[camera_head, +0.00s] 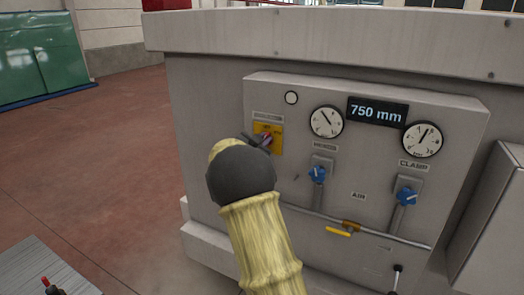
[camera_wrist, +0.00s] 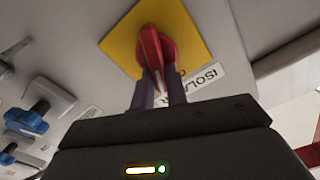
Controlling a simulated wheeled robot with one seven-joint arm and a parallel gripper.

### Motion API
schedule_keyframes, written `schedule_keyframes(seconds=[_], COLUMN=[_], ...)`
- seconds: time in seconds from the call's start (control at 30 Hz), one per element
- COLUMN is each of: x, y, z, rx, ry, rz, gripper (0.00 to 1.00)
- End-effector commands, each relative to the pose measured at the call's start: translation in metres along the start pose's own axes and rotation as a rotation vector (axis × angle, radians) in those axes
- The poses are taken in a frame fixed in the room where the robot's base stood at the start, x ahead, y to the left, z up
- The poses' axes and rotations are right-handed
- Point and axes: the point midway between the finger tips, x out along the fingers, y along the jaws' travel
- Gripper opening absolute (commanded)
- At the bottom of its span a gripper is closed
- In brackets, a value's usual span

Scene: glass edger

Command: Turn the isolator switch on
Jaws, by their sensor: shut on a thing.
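The isolator switch is a red rotary handle (camera_wrist: 157,50) on a square yellow plate (camera_wrist: 188,22). In the head view its yellow plate (camera_head: 276,131) shows at the upper left of the grey control panel, partly hidden by my wrist. My gripper (camera_wrist: 156,80) reaches up to the switch from below in the wrist view. Its two dark fingers are shut on the red handle's near end, one on each side. In the head view my gripper (camera_head: 262,141) is mostly hidden behind my dark wrist. A label starting "ISOLA" (camera_wrist: 206,76) is beside the plate.
The panel carries two gauges (camera_head: 327,121), a "750 mm" display (camera_head: 377,112), blue valve knobs (camera_head: 317,174), a yellow lever (camera_head: 338,231) on a pipe and a round white lamp (camera_head: 291,98). Open red floor (camera_head: 100,150) lies left of the machine.

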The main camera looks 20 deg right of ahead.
Motion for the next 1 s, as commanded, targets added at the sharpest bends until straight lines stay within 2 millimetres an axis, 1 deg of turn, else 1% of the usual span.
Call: schedule_keyframes(seconds=[0.03,0.5,0.73,1.0], x=[-0.0006,-0.0004,-0.0004,-0.0003], y=[0.0051,0.0119,0.0131,0.0129], z=[0.0098,0.01,0.0102,0.0087], rx=[0.046,0.46,0.577,0.624], ry=[-0.004,-0.005,-0.007,-0.007], rz=[0.001,0.003,0.005,0.006], gripper=[0.0,0.0,0.0,0.0])
